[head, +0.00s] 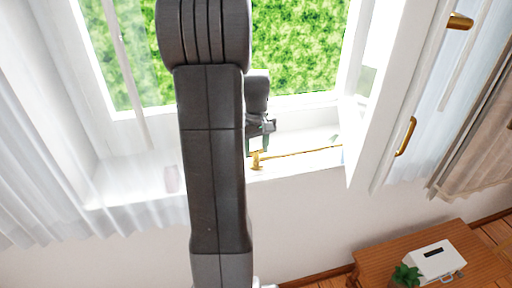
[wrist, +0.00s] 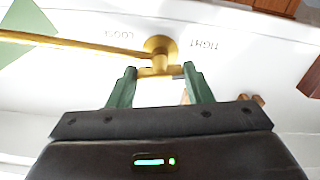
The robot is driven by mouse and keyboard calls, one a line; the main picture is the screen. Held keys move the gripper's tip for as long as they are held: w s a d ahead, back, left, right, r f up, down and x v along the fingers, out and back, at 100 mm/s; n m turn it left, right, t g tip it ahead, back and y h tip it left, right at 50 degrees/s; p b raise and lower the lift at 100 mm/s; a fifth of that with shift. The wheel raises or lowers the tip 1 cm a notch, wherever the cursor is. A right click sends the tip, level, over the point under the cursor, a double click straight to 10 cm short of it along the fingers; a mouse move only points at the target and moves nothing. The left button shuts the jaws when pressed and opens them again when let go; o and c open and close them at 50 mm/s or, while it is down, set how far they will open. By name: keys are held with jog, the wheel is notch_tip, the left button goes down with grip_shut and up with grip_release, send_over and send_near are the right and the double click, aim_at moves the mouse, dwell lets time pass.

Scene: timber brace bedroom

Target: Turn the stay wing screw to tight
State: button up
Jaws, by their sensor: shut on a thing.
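The brass stay wing screw (wrist: 159,70) shows in the wrist view on the white sill, with a round brass base behind it. The marks LOOSE and TIGHT, upside down, flank it. My gripper (wrist: 159,82) has a green finger on each side of the wing and is shut on it. In the head view my gripper (head: 258,143) is at the sill, just above the brass screw (head: 256,160). The brass stay bar (head: 300,153) runs right from the screw toward the open window sash (head: 385,110). My arm hides part of the window and sill.
A brass handle (head: 405,136) is on the open sash. Sheer curtains (head: 40,190) hang at left. A pinkish object (head: 171,179) stands on the sill left of my arm. A wooden table (head: 375,262) below right bears a white box (head: 437,261) and a plant (head: 405,275).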

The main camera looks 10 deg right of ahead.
jog(key=shift+m, duration=0.3)
jog(key=o, duration=1)
notch_tip(320, 180, up, 14)
jog(key=shift+f+b, duration=0.1)
jog(key=shift+b, duration=0.45)
notch_tip(320, 180, down, 14)
jog(key=shift+r+p, duration=0.1)
jog(key=shift+p, duration=0.45)
